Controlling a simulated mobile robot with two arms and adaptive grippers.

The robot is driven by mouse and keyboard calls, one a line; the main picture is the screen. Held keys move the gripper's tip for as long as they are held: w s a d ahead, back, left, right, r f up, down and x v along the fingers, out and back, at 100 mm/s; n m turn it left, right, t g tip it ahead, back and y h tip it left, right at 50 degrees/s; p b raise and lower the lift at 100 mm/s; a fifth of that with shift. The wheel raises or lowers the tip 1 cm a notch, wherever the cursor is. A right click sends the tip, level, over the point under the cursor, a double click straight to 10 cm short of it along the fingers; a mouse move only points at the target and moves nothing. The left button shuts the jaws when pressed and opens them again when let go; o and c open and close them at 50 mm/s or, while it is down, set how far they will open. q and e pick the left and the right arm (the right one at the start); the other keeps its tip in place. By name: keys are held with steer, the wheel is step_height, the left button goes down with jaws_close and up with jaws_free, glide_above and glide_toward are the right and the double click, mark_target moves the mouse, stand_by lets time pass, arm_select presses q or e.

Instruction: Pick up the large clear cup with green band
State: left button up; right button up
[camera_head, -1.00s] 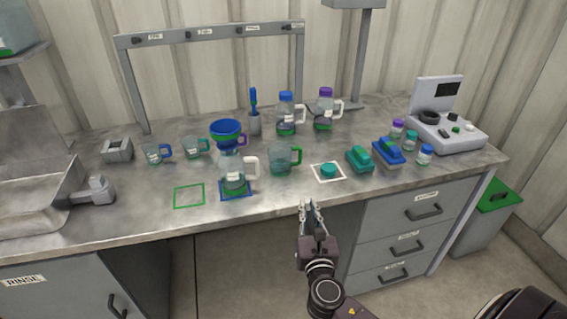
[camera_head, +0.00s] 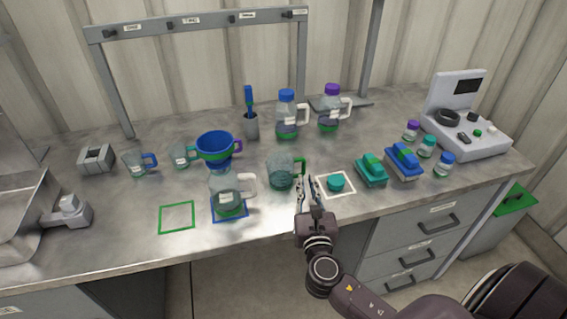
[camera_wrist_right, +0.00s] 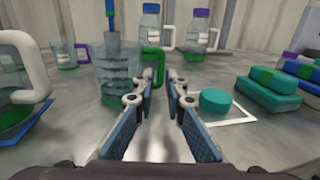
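The large clear cup (camera_head: 280,173) with green trim and a green handle stands upright in the middle of the bench. It also shows in the right wrist view (camera_wrist_right: 115,78), its green handle on the side toward my fingers. My right gripper (camera_head: 307,181) is open and empty, low over the bench, just right of the cup's handle. In the right wrist view its two blue-padded fingers (camera_wrist_right: 175,76) have a narrow gap between them, with nothing held. I cannot tell whether a finger touches the handle. My left gripper is not in view.
A white-handled vessel (camera_head: 228,198) under a blue funnel (camera_head: 216,146) stands left of the cup. A teal puck (camera_head: 336,183) lies in a white square close right of my gripper. Teal (camera_head: 371,170) and blue blocks (camera_head: 404,161) are farther right. Bottles (camera_head: 287,115) stand behind.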

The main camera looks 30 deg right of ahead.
mark_target(304, 165)
steer(key=shift+w+d, duration=0.1)
steer(key=shift+w, duration=0.05)
steer(key=shift+w+d+r, duration=0.1)
steer(key=shift+w+r, duration=0.1)
steer(key=shift+w, duration=0.05)
steer(key=shift+x, duration=0.8)
steer(key=p+x, duration=0.1)
steer(key=x, duration=0.3)
steer(key=shift+w+d, duration=0.1)
steer(key=shift+w, duration=0.05)
steer(key=shift+w+d+f, duration=0.1)
steer(key=shift+w+d, duration=0.05)
steer(key=shift+w, duration=0.2)
jaws_close()
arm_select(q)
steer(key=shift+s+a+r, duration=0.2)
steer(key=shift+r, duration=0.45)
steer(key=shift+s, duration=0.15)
